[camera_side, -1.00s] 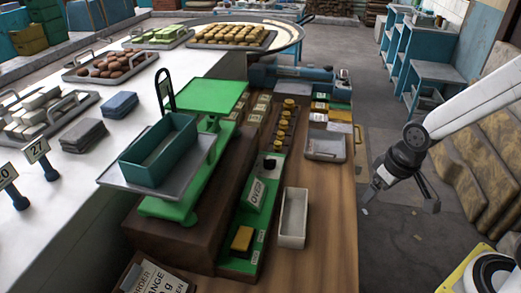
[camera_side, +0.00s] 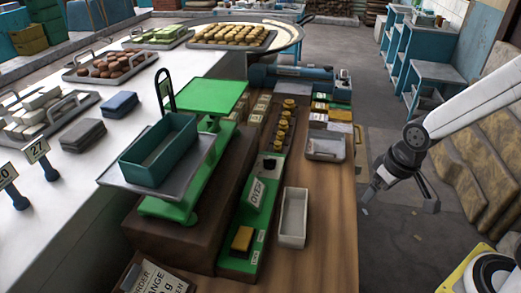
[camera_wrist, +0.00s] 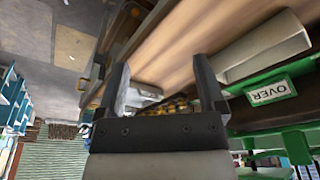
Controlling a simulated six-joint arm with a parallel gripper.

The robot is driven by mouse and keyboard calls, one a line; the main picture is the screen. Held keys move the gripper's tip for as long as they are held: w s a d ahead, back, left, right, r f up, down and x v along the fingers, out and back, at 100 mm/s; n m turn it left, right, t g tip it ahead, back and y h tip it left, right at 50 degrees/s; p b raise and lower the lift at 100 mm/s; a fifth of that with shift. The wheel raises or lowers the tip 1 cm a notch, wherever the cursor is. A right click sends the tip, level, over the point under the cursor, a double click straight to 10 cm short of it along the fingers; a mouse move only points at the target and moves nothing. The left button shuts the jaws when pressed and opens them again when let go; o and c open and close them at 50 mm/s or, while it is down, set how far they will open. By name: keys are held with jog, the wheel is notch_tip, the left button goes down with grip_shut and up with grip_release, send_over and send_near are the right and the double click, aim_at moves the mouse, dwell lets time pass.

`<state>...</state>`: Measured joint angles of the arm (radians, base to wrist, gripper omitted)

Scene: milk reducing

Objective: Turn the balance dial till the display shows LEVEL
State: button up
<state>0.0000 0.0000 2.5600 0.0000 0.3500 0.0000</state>
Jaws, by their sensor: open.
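A green scale (camera_side: 180,205) with a teal tray (camera_side: 160,150) on its near pan stands on a brown block. Beside it is a long green panel (camera_side: 240,220) whose small display (camera_side: 257,193) reads OVER. The display also reads OVER in the wrist view (camera_wrist: 269,91). A dark round knob (camera_side: 269,163) sits on the panel behind the display; I cannot tell for sure that it is the balance dial. My gripper (camera_side: 400,200) is open and empty, right of the bench and apart from the panel. Its two fingers show in the wrist view (camera_wrist: 160,66).
A white open box (camera_side: 293,217) stands right of the panel. Several brass weights (camera_side: 284,125) stand in a row behind the knob, with a grey metal tray (camera_side: 325,145) to their right. The bench's near right part (camera_side: 325,255) is bare wood.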

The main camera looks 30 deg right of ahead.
jog(key=c, duration=0.4)
jog(key=shift+w+r, duration=0.1)
jog(key=shift+w, duration=0.1)
jog(key=shift+c, duration=0.4)
notch_tip(320, 180, up, 4)
jog(key=n+g, duration=0.2)
jog(key=n, duration=0.6)
send_over(270, 159)
jog(key=shift+s+d, duration=0.4)
jog(key=shift+s, duration=0.05)
jog(key=shift+w+a+r+n+g, duration=0.15)
jog(key=shift+w+a+n+g, duration=0.15)
jog(key=shift+w+a+n, duration=0.2)
jog(key=shift+s+d+f, duration=0.1)
jog(key=shift+f, duration=3.85)
grip_shut()
